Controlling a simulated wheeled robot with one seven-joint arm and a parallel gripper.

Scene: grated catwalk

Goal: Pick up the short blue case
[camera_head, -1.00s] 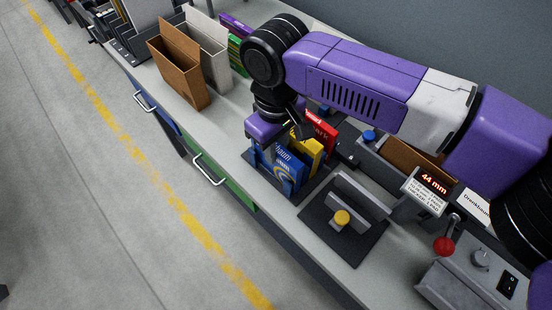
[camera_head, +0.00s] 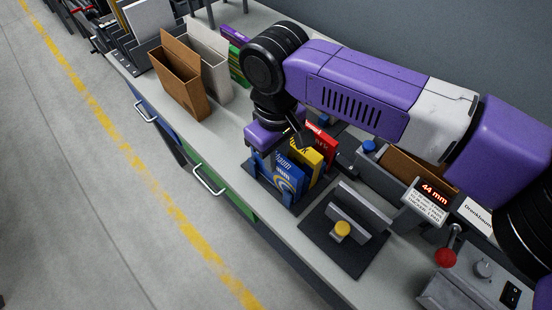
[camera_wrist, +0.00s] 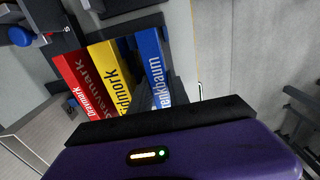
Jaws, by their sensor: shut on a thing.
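The blue case (camera_head: 280,178), lettered "…baum", stands upright at the near end of a short row of cases on a dark base. Its blue spine also shows in the wrist view (camera_wrist: 151,62). My gripper (camera_head: 268,154) is over its top, pointing down. In the wrist view my gripper (camera_wrist: 150,95) is shut on the blue case, with dark fingers partly showing beside it. Lifting clear of the base cannot be made out.
A yellow case (camera_head: 304,153) and a red case (camera_head: 321,140) stand close behind the blue one. A brown open box (camera_head: 181,80) stands at the back left. The counter's front edge is near.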

